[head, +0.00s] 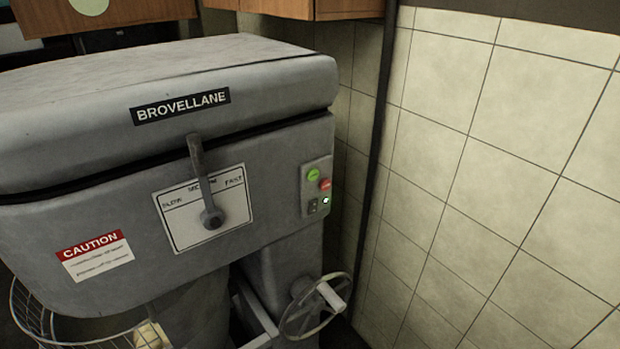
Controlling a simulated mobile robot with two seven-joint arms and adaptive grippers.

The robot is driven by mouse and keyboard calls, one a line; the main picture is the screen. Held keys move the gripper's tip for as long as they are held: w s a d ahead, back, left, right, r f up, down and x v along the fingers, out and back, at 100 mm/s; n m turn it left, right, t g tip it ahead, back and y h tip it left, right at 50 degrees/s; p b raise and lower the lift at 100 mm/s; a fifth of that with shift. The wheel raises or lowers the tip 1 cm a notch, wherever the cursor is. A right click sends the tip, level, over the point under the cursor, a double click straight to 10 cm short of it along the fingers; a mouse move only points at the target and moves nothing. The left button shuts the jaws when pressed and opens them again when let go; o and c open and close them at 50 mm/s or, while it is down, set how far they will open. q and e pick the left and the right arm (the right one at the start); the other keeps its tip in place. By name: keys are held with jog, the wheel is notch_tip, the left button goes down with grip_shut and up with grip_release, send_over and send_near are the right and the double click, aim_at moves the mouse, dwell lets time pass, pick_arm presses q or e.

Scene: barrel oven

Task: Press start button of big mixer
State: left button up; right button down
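The big mixer (110,225) is a grey machine with a "BROVELLANE" label, filling the left half of the head view. On the right end of its front is a small control panel (309,190). The panel carries a green button (313,174), a red button (325,184) below and to the right of it, and a small dark switch with a lit green spot at the bottom. I cannot read any marking on the green button. Neither of my grippers shows in the view.
A speed lever (205,180) stands out from the mixer's front. A handwheel (312,306) and a wire guard (60,325) are lower down. A tiled wall (480,170) and dark vertical pipe (378,130) stand right of the mixer. Wooden cabinets (290,8) hang above.

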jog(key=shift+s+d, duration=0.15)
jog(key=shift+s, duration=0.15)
